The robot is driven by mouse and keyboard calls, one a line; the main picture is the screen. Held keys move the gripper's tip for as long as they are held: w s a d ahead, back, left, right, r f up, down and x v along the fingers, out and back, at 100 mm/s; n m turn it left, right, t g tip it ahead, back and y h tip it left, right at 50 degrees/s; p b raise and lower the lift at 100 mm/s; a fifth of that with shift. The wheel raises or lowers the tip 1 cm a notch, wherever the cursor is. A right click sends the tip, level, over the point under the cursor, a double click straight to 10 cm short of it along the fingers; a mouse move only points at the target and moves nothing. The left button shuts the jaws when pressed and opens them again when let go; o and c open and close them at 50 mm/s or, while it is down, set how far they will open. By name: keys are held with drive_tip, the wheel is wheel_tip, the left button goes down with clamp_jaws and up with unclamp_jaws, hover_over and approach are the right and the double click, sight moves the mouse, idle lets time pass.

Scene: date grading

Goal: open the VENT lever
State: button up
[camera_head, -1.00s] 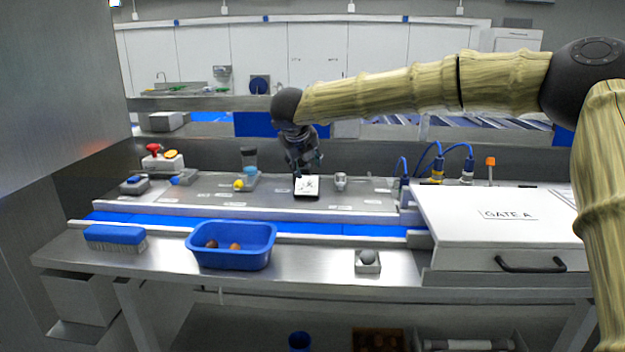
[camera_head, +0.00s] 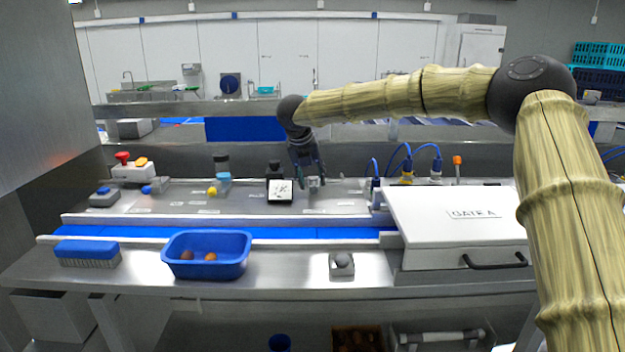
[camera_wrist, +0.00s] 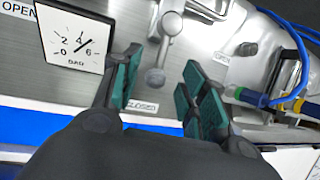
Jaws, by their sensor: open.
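A grey metal lever with a round knob (camera_wrist: 155,78) shows in the wrist view, right of the pressure gauge. Its knob points toward the CLOSED label (camera_wrist: 142,106); an OPEN label (camera_wrist: 222,57) is to its upper right. I cannot read the name VENT on it. In the head view the lever (camera_head: 314,184) is small and partly hidden by my gripper (camera_head: 309,178). My gripper's green-padded fingers are open in the wrist view, one on each side of the knob. I see no clear contact with it.
The white pressure gauge (camera_wrist: 74,42) stands close left of my gripper. Blue cables (camera_wrist: 290,35) and fittings are close right. A yellow-knobbed part (camera_head: 214,190) and a red button box (camera_head: 132,170) stand farther left. The blue belt (camera_head: 330,233) and blue tub (camera_head: 206,268) are in front.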

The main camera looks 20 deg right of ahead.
sight(313, 186)
drive_tip(key=shift+p+x, duration=0.4)
drive_tip(key=shift+x, duration=1.2)
drive_tip(key=shift+c, duration=0.4)
clamp_jaws()
